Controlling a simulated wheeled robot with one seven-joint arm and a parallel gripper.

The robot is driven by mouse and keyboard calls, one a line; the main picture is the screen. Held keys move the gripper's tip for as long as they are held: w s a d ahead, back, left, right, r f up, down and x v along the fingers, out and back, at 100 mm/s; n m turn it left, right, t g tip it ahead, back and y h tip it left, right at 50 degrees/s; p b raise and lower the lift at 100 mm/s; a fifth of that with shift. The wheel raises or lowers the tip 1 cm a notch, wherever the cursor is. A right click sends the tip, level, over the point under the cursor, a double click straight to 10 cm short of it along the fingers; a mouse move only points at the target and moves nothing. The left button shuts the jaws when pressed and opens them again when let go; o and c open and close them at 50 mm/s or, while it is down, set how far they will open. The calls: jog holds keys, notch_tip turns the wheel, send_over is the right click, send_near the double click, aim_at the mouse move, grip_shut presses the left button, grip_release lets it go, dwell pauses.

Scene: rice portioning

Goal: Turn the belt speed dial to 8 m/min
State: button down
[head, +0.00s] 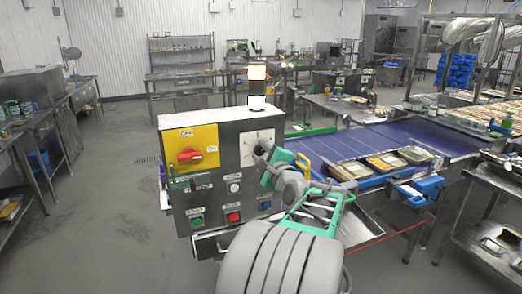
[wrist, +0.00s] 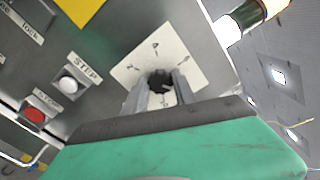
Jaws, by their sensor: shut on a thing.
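The control box (head: 205,205) stands beside the belt, its front panel facing me. The belt speed dial is a black knob (wrist: 159,80) on a white scale plate (wrist: 140,66) at the panel's upper right; the plate also shows in the head view (head: 248,139). My gripper (wrist: 160,93) is shut on the black knob, one grey finger on each side. In the head view my gripper (head: 265,152) covers the knob and part of the plate. The marks on the plate are too small to read surely, and I cannot tell the setting.
A red switch (head: 189,155) on a yellow plate is left of the dial. Below are a white STEP button (wrist: 68,84), a red button (wrist: 34,115) and a green button (head: 197,223). A signal lamp (head: 257,90) stands on top. The blue belt (head: 340,147) carries trays to the right.

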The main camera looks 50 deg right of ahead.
dwell(0.5)
jog(key=c, duration=1)
grip_release()
jog(key=b+v, duration=0.2)
jog(key=v, duration=0.5)
jog(key=shift+s+a+b, duration=0.2)
jog(key=shift+s+b, duration=0.1)
jog(key=shift+b, duration=0.05)
